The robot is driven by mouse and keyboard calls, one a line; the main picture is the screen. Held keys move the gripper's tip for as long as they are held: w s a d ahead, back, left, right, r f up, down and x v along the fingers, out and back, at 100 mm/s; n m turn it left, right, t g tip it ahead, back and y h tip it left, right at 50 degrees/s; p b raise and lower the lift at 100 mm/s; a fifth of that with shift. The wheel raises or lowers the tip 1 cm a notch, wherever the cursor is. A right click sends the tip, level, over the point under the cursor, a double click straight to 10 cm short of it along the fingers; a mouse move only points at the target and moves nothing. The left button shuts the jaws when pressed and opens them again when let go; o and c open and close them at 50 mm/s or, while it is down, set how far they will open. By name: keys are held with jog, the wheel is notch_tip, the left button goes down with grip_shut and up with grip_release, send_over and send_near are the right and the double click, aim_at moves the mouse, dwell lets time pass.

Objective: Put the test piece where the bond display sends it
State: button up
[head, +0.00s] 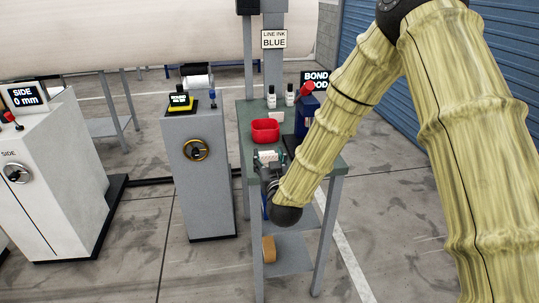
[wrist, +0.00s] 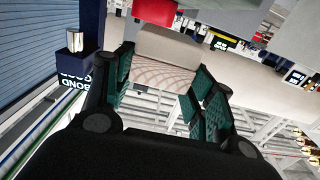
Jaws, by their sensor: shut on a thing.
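My gripper (head: 268,163) is over the front of the green-topped bench (head: 245,110). It is shut on the test piece, a pale flat piece (head: 268,155), which shows in the wrist view between the green finger pads (wrist: 160,82) as a beige sheet with a hatched lower part (wrist: 155,73). The bond display (head: 315,79) stands at the bench's back right, partly hidden by my arm. In the wrist view it appears upside down and reads BOND GOOD (wrist: 73,80). A red tray (head: 265,131) sits on the bench just behind my gripper; its red (wrist: 158,14) shows at the top of the wrist view.
A dark blue device with a red knob (head: 306,90) and small white bottles (head: 271,99) stand at the bench's back. A grey cabinet (head: 198,170) with a yellow-ringed knob is to the left. A brown roll (head: 268,249) lies on the lower shelf.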

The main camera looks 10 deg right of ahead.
jog(key=w, duration=0.2)
jog(key=w+p, duration=0.1)
jog(key=w, duration=0.2)
jog(key=w+d, duration=0.1)
jog(key=w, duration=0.1)
jog(key=shift+w+f, duration=0.2)
jog(key=shift+f, duration=0.15)
jog(key=shift+f+p, duration=0.65)
jog(key=shift+f, duration=1.1)
jog(key=shift+f, duration=0.15)
jog(key=o, duration=1.1)
